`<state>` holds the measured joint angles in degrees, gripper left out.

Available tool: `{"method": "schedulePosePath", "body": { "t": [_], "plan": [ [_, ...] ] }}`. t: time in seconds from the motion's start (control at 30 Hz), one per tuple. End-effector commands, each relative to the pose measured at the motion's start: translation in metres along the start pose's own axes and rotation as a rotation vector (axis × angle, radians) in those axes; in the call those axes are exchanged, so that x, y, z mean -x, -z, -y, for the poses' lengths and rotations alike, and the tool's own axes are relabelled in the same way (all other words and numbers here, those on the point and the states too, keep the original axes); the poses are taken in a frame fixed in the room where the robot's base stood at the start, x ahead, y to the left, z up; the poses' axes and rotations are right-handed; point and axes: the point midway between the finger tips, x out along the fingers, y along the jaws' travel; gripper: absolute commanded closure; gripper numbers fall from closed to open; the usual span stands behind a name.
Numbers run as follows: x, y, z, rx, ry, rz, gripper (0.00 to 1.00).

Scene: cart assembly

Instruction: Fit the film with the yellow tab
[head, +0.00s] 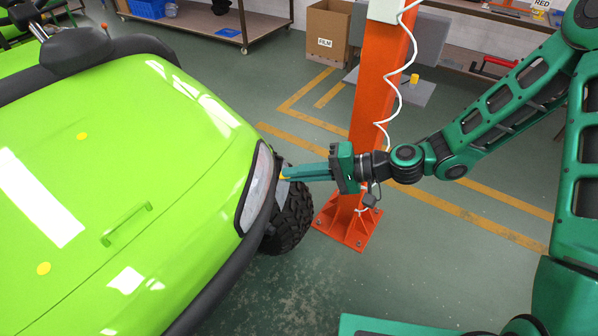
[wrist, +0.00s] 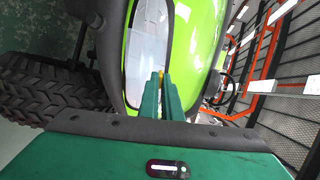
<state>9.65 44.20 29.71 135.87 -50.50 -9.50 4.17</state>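My gripper (head: 284,173) reaches left to the front corner of the green cart (head: 120,190). Its long green fingers are nearly together, with the yellow tab (head: 283,178) pinched at their tips; the tab also shows between the fingers in the wrist view (wrist: 161,72). A small greyish, see-through patch of film (head: 287,168) shows beside the tips. The cart's pale headlight (head: 257,187) is right in front of them, and it fills the upper middle of the wrist view (wrist: 150,45). I cannot tell whether the film touches the headlight or how they line up.
An orange post (head: 375,90) with a coiled white cable stands close behind my gripper. The cart's tyre (head: 290,220) is just below the fingertips. A cardboard box marked FILM (head: 325,35) and a wheeled trolley (head: 215,20) stand behind. Floor in front is clear.

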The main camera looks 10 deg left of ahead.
Motion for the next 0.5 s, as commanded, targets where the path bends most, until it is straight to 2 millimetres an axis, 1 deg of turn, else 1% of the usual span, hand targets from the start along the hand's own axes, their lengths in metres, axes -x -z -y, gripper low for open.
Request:
{"method": "schedulePosePath", "body": {
  "t": [0.3,0.5],
  "plan": [
    [-0.027,-0.001,0.0,0.001,0.0,0.003,1.0],
    [-0.04,0.0,0.0,0.0,0.0,0.001,1.0]
  ]
}}
